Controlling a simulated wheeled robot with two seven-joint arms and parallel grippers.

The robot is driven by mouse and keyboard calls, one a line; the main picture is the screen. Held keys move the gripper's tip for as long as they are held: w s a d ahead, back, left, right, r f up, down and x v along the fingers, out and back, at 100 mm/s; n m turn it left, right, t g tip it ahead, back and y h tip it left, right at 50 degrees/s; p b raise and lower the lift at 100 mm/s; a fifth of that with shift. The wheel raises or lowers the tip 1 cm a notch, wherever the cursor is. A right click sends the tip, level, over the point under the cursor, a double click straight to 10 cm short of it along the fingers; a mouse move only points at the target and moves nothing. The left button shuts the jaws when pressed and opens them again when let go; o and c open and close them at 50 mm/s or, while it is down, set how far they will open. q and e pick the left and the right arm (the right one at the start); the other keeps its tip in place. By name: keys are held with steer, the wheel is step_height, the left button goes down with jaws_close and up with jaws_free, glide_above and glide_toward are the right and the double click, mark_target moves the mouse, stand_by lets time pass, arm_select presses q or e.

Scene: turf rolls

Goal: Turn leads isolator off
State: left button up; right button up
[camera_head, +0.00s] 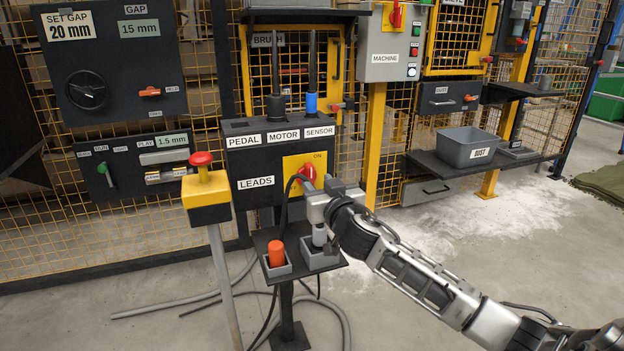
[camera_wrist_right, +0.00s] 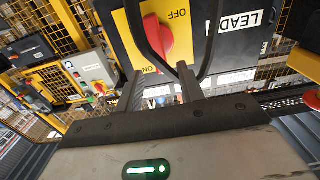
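The leads isolator is a red rotary knob (camera_head: 307,172) on a yellow plate (camera_head: 291,163) at the right of the black box labelled LEADS. ON shows at the plate's top in the head view. In the right wrist view the red knob (camera_wrist_right: 157,38) lies just beyond the fingertips, with ON on the near side and OFF on the far side. My right gripper (camera_head: 313,186) is at the front of the knob; its fingers (camera_wrist_right: 158,68) are apart and empty. Contact with the knob cannot be told. My left gripper is out of view.
Black cables run close by the fingers. Below is a small black stand (camera_head: 300,262) with an orange plug (camera_head: 276,253) in a grey holder. A yellow post with a red button (camera_head: 202,160) stands left. A grey DUST bin (camera_head: 467,147) is on a shelf at right.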

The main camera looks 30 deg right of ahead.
mark_target(311, 175)
steer(key=shift+b+x, duration=0.3)
steer(key=shift+x, duration=2.05)
steer(key=shift+a, duration=0.1)
jaws_close()
